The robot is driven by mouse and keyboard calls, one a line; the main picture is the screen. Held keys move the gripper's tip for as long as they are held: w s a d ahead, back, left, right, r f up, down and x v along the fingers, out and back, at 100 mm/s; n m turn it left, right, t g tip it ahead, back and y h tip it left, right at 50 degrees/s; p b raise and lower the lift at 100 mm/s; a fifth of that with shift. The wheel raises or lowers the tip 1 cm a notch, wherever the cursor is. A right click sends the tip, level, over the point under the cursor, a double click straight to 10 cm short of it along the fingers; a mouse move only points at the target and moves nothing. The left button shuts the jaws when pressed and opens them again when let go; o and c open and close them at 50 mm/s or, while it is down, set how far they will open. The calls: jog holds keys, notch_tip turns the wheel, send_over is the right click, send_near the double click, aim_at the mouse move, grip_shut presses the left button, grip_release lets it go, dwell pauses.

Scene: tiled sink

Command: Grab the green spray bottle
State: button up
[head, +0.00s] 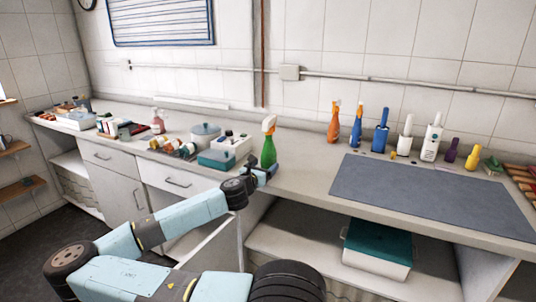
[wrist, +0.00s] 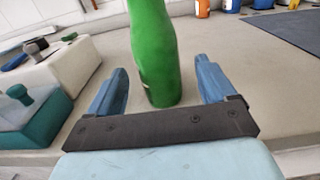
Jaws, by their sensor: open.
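The green spray bottle (head: 268,152) stands upright on the counter near its front edge, with an orange and white spray head. In the wrist view its green body (wrist: 155,55) rises between and just beyond the two blue fingers of my gripper (wrist: 162,90). The fingers are spread apart, with a gap on each side of the bottle. Its top is cut off in the wrist view. In the head view my gripper (head: 263,172) is low at the bottle's base, partly hidden behind my own wrist.
A teal-lidded box (head: 216,159) and a white box (head: 231,144) stand close on the left. A dark mat (head: 430,192) lies to the right. Orange (head: 334,124) and blue (head: 357,127) spray bottles stand by the wall. The counter right of the green bottle is clear.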

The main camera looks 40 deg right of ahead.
jog(key=shift+r+x, duration=0.15)
jog(key=shift+x, duration=1.1)
jog(key=shift+r+x, duration=0.15)
jog(key=shift+x, duration=1.1)
jog(key=shift+c, duration=0.4)
jog(key=c, duration=1.3)
jog(key=shift+c, duration=0.6)
jog(key=shift+r, duration=0.1)
